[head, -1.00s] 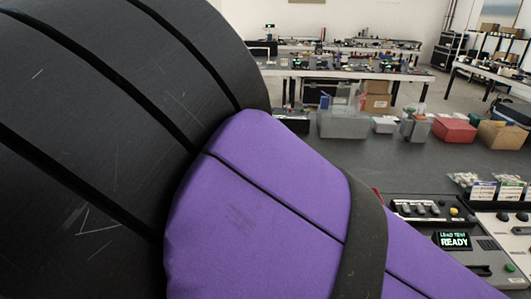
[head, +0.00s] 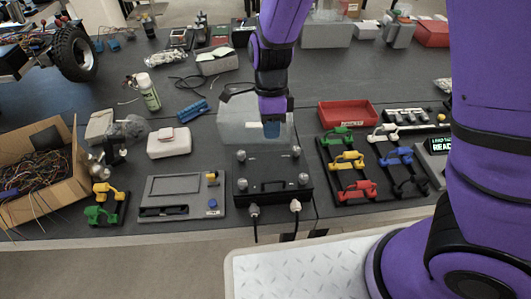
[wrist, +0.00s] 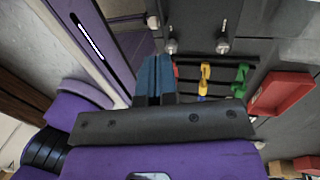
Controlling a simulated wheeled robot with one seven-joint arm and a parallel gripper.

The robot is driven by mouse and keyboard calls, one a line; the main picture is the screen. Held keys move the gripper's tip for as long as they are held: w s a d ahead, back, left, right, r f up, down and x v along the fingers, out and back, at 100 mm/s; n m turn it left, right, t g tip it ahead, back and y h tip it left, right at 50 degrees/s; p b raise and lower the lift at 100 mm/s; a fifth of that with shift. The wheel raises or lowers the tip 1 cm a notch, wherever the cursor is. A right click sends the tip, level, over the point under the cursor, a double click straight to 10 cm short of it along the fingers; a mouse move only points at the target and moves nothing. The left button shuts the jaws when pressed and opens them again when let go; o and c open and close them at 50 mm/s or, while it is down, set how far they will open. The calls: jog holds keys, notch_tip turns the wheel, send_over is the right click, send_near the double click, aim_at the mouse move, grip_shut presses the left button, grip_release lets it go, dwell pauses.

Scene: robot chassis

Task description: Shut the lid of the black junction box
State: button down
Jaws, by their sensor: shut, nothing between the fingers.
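The black junction box (head: 272,184) sits at the front of the dark table in the head view, with metal knobs near its corners, a handle-like bar and two cables at its front. A clear, pale panel (head: 238,122) stands behind it; I cannot tell how it joins the box. My gripper (head: 271,131) points down in front of this panel, behind and above the box. Its blue fingers are shut and empty. In the wrist view the fingers (wrist: 155,76) show close together, and part of the black box (wrist: 196,20) with two knobs is at the top.
Right of the box is a rack (head: 325,160) with coloured handles, with a red tray (head: 347,113) behind. Left are a grey panel device (head: 160,212), a white case (head: 168,142) and a cardboard box of wires (head: 70,178). My purple arm covers the right side.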

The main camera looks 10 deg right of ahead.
send_over(271, 185)
jog(key=w+x, duration=0.1)
jog(key=x, duration=0.3)
jog(key=w+x, duration=0.1)
jog(key=x, duration=0.3)
jog(key=w+x, duration=0.1)
jog(key=x, duration=0.3)
jog(key=shift+d+f, duration=0.1)
jog(key=shift+f, duration=0.7)
